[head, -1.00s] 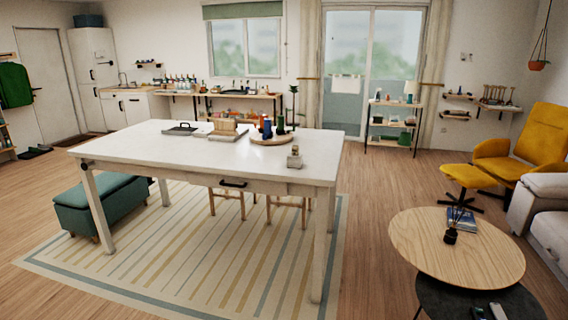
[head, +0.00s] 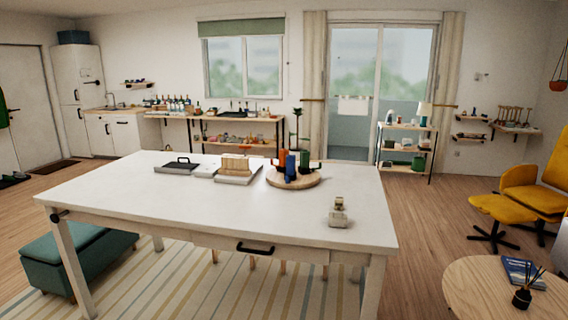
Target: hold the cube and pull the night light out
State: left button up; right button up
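A small pale object (head: 338,213) stands near the right front edge of the white table (head: 180,211). It looks like a cube-shaped base with a narrower part on top, and may be the cube with the night light in it; it is too small to tell. Neither of my grippers is in view.
On the table are a round wooden tray (head: 312,180) with bottles, a wooden block on a grey board (head: 238,179) and a dark-handled tray (head: 178,168). A green bench (head: 85,258) stands at the left. A round wooden table (head: 482,294) is at the lower right.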

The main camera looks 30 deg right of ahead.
aim_at(339, 200)
jog(key=i+z, duration=0.15)
jog(key=i, duration=0.25)
jog(key=i+j+z, duration=0.15)
jog(key=i, duration=0.25)
jog(key=i+j+z, duration=0.15)
jog(key=i, duration=0.25)
